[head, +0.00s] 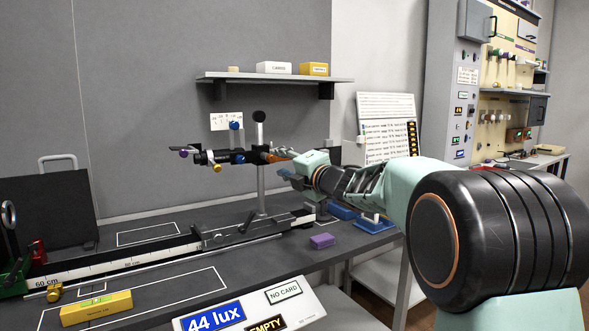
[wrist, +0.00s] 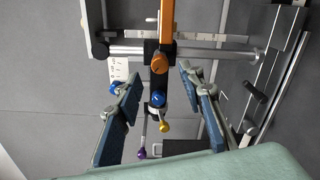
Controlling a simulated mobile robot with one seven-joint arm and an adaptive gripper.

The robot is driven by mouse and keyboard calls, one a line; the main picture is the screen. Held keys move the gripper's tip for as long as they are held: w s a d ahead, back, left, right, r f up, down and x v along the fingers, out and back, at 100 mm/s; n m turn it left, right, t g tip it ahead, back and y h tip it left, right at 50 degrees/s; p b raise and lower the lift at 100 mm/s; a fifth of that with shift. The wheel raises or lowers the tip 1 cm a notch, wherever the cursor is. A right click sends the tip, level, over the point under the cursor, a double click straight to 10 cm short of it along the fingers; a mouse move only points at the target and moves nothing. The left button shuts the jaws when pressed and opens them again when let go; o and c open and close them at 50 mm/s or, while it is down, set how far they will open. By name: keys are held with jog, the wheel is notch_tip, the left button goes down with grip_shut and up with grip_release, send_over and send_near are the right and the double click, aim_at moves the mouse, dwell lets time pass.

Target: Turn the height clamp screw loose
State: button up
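A horizontal optical tube (head: 222,157) with coloured knobs is held by a clamp on an upright post (head: 261,185). In the wrist view an orange knob (wrist: 158,63) sits on the dark clamp by the post and seems to be the height clamp screw, though no label shows. Blue (wrist: 157,99), yellow (wrist: 165,126) and purple (wrist: 142,153) knobs also show there. My gripper (wrist: 160,74) is open, its fingers spread on either side of the orange knob's line, with gaps on both sides. In the head view my gripper (head: 284,163) is right of the post and partly covers the clamp.
A long rail with a scale (head: 120,264) runs along the bench below. A yellow level (head: 96,308), a purple block (head: 322,240) and a blue stand (head: 374,223) are on the bench. A shelf (head: 270,78) with boxes hangs above the tube.

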jog(key=v, duration=0.6)
jog(key=shift+s+d, duration=0.25)
jog(key=shift+s, duration=0.05)
